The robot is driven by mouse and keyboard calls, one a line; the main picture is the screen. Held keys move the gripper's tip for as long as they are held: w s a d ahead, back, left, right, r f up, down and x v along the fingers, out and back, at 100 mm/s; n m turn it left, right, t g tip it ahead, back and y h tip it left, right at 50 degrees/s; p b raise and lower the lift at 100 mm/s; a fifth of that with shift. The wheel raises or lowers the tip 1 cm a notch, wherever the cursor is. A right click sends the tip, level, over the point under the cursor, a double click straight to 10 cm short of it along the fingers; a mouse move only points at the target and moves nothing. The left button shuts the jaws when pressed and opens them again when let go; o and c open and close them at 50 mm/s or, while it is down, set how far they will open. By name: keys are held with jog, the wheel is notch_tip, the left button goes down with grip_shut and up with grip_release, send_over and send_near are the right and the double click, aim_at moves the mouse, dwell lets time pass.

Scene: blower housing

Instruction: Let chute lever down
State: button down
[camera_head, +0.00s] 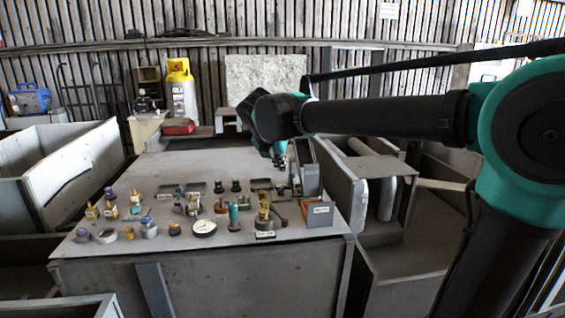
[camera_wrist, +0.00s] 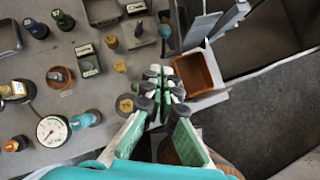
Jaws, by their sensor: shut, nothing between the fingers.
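My gripper (camera_head: 280,161) hangs over the right part of the grey bench top. In the wrist view my gripper (camera_wrist: 164,83) has its fingertips together and empty, beside the left edge of an orange-lined open box (camera_wrist: 198,72). The same small box (camera_head: 318,213) stands at the bench's right edge in the head view, with a label on its front. A tall grey upright piece (camera_head: 305,166) rises behind it. Grey flat bars (camera_wrist: 202,28) stand by the box in the wrist view. I cannot tell for sure which part is the chute lever.
Several knobs, valves and small fittings crowd the bench top, with a round dial gauge (camera_head: 203,228) near the front; the gauge also shows in the wrist view (camera_wrist: 52,130). Grey bins (camera_head: 60,165) flank the bench at left. Dark floor (camera_wrist: 245,110) lies right of the box.

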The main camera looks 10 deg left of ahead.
aim_at(290, 175)
jog(key=x, duration=0.3)
jog(key=w+r+x, duration=0.1)
jog(key=x, duration=0.5)
jog(key=shift+w+d, duration=0.2)
jog(key=shift+w, duration=0.25)
jog(key=shift+w+a+g, duration=0.2)
jog(key=shift+w+g, duration=0.5)
jog(key=w+a+f+g, duration=0.1)
jog(key=w+f+g, duration=0.1)
jog(key=w, duration=0.4)
jog(key=shift+a+f+n+g+h, duration=0.3)
jog(key=shift+a+f+h, duration=0.1)
jog(key=shift+f, duration=0.05)
jog(key=shift+w, duration=0.1)
dwell(0.6)
